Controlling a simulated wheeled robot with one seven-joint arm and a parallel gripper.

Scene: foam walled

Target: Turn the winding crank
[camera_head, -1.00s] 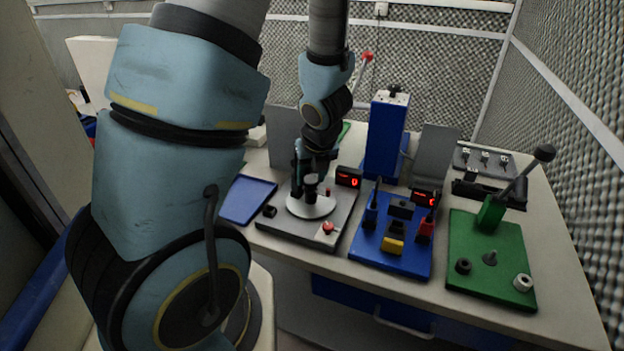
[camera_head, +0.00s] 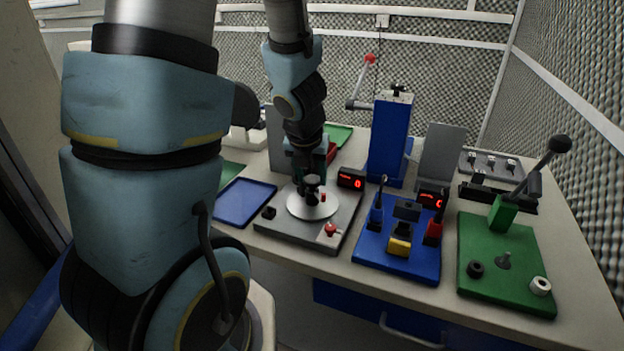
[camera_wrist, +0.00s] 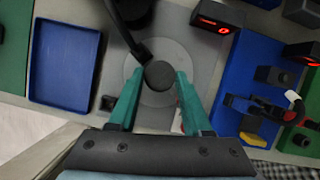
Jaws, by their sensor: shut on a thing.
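The winding crank is a black arm with a round black knob (camera_wrist: 159,75), set over a pale round disc (camera_head: 312,203) on a grey base plate (camera_head: 281,228). My gripper (camera_wrist: 160,80) points down over the disc, its two teal fingers on either side of the knob, and is shut on it. In the head view my gripper (camera_head: 312,181) stands upright above the disc and hides most of the crank. In the wrist view the crank arm runs from the knob toward the upper left; its far end is partly hidden.
A blue tray (camera_head: 245,202) lies left of the plate. A small display (camera_head: 351,179) stands at its back right. To the right are a blue board (camera_head: 396,259), a green board with a lever (camera_head: 507,270) and a tall blue column (camera_head: 389,143). A foam wall closes the right side.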

